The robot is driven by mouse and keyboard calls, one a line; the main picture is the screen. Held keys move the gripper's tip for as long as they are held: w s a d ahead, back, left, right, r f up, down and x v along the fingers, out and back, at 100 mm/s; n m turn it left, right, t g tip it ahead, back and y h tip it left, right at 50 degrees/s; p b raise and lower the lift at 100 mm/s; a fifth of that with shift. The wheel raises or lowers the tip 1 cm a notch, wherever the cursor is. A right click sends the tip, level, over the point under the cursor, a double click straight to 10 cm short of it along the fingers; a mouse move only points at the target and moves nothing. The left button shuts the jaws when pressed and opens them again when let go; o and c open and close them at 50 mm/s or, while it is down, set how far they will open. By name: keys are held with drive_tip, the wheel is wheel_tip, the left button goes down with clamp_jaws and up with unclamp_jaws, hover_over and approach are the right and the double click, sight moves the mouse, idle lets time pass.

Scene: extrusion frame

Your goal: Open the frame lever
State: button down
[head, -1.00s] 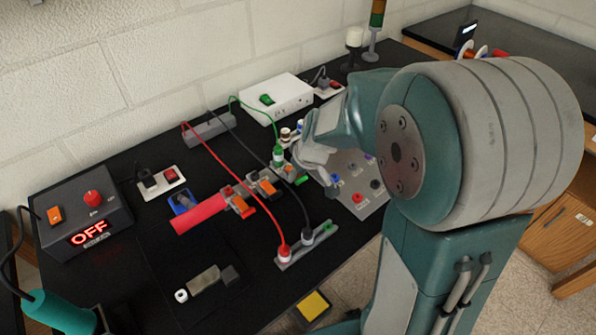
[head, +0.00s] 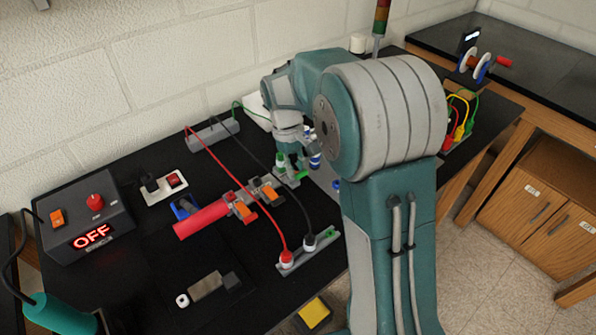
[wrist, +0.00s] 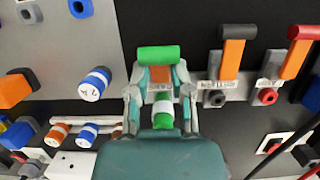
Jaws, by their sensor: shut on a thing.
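The green-handled lever (wrist: 155,53) stands between the fingers of my gripper (wrist: 160,92) in the wrist view, with orange showing below its handle. My gripper is shut on this lever. In the head view my gripper (head: 298,163) points down at the same lever (head: 302,175), partly covering it. The label beside this lever is mostly hidden, so I cannot read it. I cannot tell how far the green lever is turned.
A green plug (wrist: 163,120) sits just below the lever, close to my fingers. Red and black cables (head: 262,200) arch across the bench. The control box (head: 85,222) reads OFF.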

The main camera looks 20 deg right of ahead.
drive_tip(key=shift+w+a+r+g+h, duration=0.15)
drive_tip(key=shift+w+g+h, duration=0.25)
drive_tip(key=shift+g, duration=0.5)
drive_tip(key=shift+w+a+r+g+h, duration=0.15)
drive_tip(key=shift+w+g+h, duration=0.25)
drive_tip(key=shift+g, duration=0.5)
drive_tip(key=shift+f, duration=0.1)
drive_tip(key=c, duration=0.5)
unclamp_jaws()
drive_tip(key=shift+w, duration=0.1)
drive_tip(key=shift+a, duration=0.1)
drive_tip(key=v, duration=0.7)
drive_tip(key=shift+w, duration=0.15)
